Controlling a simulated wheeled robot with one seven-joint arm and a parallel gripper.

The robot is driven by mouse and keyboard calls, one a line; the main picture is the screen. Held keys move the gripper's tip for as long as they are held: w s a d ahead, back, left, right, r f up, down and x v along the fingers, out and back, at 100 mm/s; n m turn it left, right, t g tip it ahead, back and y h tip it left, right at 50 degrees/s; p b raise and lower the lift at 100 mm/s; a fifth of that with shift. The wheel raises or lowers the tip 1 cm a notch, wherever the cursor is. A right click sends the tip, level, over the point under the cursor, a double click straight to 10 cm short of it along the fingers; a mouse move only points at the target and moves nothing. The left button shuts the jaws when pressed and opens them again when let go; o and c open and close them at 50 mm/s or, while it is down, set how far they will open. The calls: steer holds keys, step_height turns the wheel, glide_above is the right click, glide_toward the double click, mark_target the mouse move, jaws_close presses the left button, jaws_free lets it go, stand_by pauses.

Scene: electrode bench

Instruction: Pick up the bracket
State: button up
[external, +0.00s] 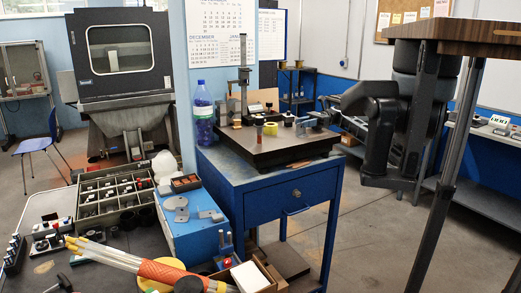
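A small grey metal piece that looks like the bracket (211,215) lies on top of a blue box (190,240), near its right edge. Two round grey metal parts (180,209) lie just left of it. The bracket is small in the picture, so its exact shape is hard to tell. My dark arm (408,120) hangs folded at the right, far from the bracket, with the blue cabinet between them. I cannot make out the fingers of my gripper or whether they are open. Nothing held can be seen.
A dark plate (240,148) with gauges and small parts tops the blue cabinet (285,202). A purple-blue bottle (203,115) stands at its left corner. Floor right of the cabinet is clear.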

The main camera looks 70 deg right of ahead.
steer(key=shift+x, duration=0.9)
jaws_close()
